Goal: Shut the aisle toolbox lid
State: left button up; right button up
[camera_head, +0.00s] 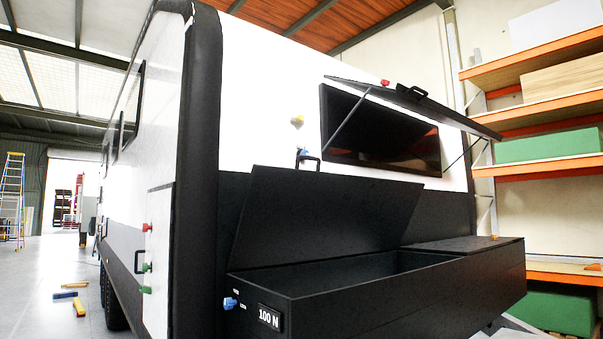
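A long black toolbox (380,302) is mounted low on the end wall of the white and black caravan. Its left lid (325,214) stands open, tilted up and back toward the wall, with a black handle (307,159) on its top edge. The left compartment below it is open, and its floor is hidden. The right lid (465,244) lies flat and looks shut. I cannot tell from the picture which lid is called the aisle one. A blue knob (230,303) and a "100 N" label (269,317) are on the box's left end. Neither gripper is in view.
Orange shelving (537,108) stands close on the right. The caravan's side door (157,255) is at left.

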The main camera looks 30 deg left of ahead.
aim_at(288, 216)
jog(key=u, duration=0.35)
jog(key=i, duration=1.5)
jog(key=u, duration=1.75)
jog(key=i, duration=0.6)
jog(key=z, duration=0.7)
